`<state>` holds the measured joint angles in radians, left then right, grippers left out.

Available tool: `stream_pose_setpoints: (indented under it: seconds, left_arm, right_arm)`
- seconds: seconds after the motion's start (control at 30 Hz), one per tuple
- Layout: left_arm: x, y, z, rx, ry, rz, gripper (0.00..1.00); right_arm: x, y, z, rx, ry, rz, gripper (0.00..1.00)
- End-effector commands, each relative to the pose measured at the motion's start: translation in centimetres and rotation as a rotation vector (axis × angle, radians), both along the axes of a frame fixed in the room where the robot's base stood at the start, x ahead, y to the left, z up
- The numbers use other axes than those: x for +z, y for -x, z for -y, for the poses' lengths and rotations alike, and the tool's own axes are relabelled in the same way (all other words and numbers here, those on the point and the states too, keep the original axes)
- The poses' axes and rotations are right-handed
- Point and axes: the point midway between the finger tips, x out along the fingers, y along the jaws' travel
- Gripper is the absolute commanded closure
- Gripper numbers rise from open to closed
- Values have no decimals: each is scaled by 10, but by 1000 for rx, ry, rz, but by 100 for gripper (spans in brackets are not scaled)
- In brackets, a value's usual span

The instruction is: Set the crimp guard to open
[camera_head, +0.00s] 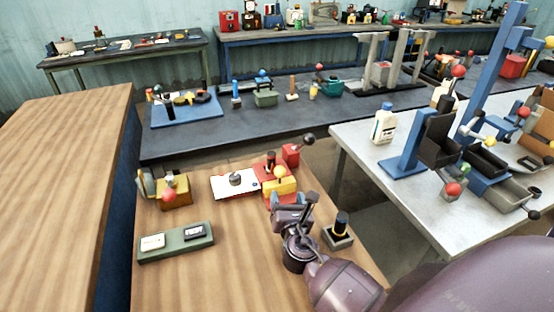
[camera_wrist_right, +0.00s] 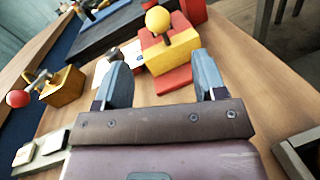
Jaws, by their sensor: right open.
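A crimping device on a red base (camera_wrist_right: 172,80) stands on the wooden table. Its yellow block with a yellow ball knob (camera_head: 280,186) looks like the crimp guard. The guard also shows in the right wrist view (camera_wrist_right: 166,50), just beyond the fingertips. I cannot tell which position it is set to. Behind it is a red block (camera_head: 291,154) with a black ball lever. My right gripper (camera_head: 289,199) is open and empty, its blue-grey fingers pointing at the guard from the near side; they also show in the right wrist view (camera_wrist_right: 162,72). My left gripper is not in view.
A white plate (camera_head: 226,188) with a grey knob lies left of the device. A brass block (camera_head: 174,191) with a red ball and a green tray (camera_head: 177,244) stand further left. A black-topped post on a grey base (camera_head: 340,230) stands right of my gripper.

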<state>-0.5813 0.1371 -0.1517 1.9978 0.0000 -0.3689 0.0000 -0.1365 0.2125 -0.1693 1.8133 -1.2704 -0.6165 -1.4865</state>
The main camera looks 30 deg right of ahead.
Motion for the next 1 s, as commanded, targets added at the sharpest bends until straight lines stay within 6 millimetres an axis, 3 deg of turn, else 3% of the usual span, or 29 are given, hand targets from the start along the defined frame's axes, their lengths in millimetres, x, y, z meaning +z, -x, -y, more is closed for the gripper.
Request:
stream_pose_setpoints:
  seconds: [0.27,0.47,0.7,1.0]
  left_arm:
    - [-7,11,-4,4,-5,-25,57]
    - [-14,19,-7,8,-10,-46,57]
    - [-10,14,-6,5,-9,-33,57]
    - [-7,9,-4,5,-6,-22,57]
  right_arm:
    - [1,-10,2,9,29,-5,36]
    - [1,-37,14,8,29,-4,36]
    - [1,-74,32,8,26,-4,36]
    - [0,-98,43,8,25,-5,36]
